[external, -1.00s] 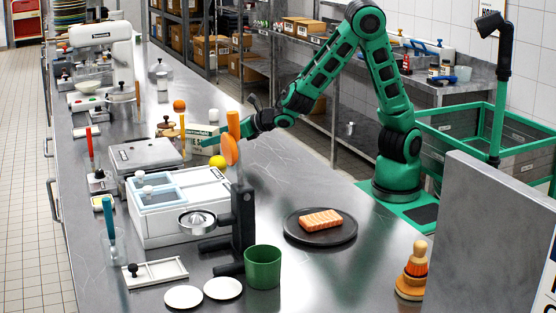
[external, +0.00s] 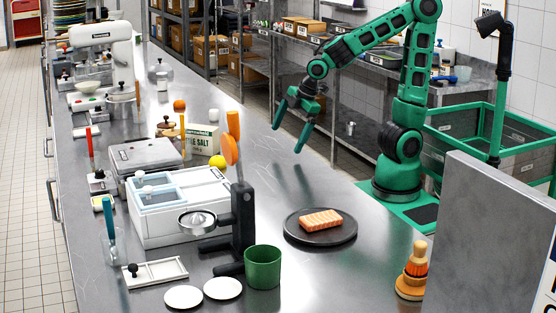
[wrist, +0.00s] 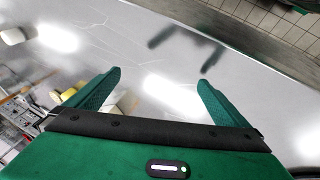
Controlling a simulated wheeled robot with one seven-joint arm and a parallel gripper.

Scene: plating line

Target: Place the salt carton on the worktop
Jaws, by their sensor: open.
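I cannot make out the carton clearly in the wrist view.
A yellow lemon (external: 218,162), an orange spatula (external: 231,150) and a white container unit (external: 180,205) crowd the carton. A dark plate (external: 345,235) holds a salmon block (external: 321,220). A green cup (external: 263,268) stands in front.

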